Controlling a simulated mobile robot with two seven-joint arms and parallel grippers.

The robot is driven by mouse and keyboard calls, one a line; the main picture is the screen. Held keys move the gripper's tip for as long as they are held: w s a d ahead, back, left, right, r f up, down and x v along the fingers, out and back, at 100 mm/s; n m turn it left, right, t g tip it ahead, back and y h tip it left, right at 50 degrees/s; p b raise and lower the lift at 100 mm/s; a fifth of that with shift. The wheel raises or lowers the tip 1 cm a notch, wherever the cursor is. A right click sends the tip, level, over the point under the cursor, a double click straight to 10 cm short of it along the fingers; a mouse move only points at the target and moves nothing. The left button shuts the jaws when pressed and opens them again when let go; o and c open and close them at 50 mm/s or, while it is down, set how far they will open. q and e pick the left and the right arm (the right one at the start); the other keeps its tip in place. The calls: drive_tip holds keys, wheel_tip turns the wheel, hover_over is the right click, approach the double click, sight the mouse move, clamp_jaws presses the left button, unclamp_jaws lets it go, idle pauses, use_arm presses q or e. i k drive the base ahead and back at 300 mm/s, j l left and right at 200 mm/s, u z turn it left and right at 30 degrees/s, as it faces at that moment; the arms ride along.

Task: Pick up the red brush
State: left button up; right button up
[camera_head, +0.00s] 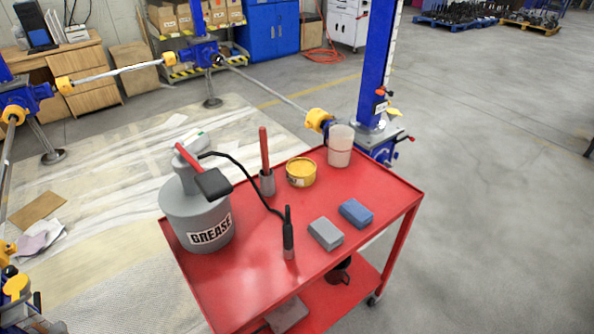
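A red rod-like handle (264,147) stands upright on the red cart, its lower end in or joined to a grey cylinder (267,183); I cannot tell whether this is the brush. A second red handle (187,157) lies tilted at the top of the grey grease bucket (196,218), with a dark flat block (213,185) at its lower end, like a brush head. Bristles are not clear on either. Neither of my grippers is in view.
The red cart (335,262) also carries a yellow tin (300,172), a translucent cup (340,146), a grey block (325,233), a blue block (356,213) and a black nozzle (288,240) on a hose from the bucket. A blue screw jack (375,70) stands behind.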

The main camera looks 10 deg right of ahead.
sight(264, 141)
drive_tip(key=u, duration=1.5)
drive_tip(key=k+l, duration=0.2)
drive_tip(key=l, duration=0.2)
drive_tip(key=k+l, duration=0.2)
drive_tip(key=l, duration=0.15)
drive_tip(key=k+l, duration=0.2)
drive_tip(key=l, duration=0.2)
drive_tip(key=k+l+u, duration=0.1)
drive_tip(key=l, duration=0.25)
drive_tip(key=k, duration=0.1)
